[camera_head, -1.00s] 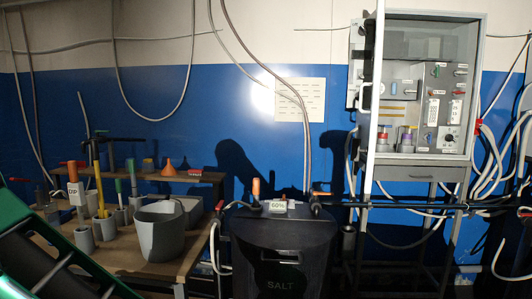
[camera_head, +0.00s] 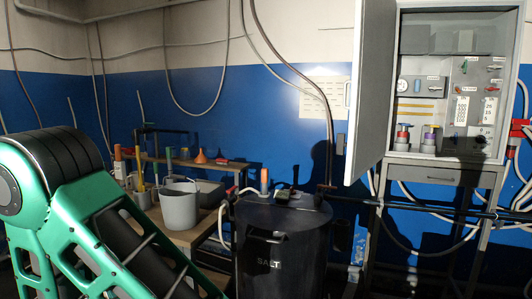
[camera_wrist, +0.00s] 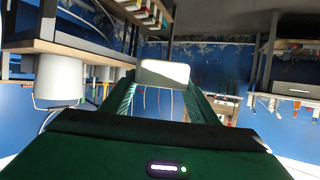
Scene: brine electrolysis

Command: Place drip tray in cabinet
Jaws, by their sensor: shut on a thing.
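The cabinet (camera_head: 462,16) is a grey box on a stand at the right of the head view, with its door (camera_head: 370,95) swung open to the left. Inside it are gauges, switches, labels and coloured knobs, with a dark block at the lower right. In the wrist view my gripper (camera_wrist: 163,80) is shut on a pale, flat, rounded rectangular thing, which seems to be the drip tray (camera_wrist: 163,70). It sits between the green fingers. The gripper and tray are out of the head view, so their distance from the cabinet cannot be told.
A black salt barrel (camera_head: 283,245) stands left of the cabinet stand. Further left is a bench with a grey bucket (camera_head: 180,208), funnels and tools. Hoses and pipes run by the stand. A drawer (camera_head: 428,174) lies under the cabinet.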

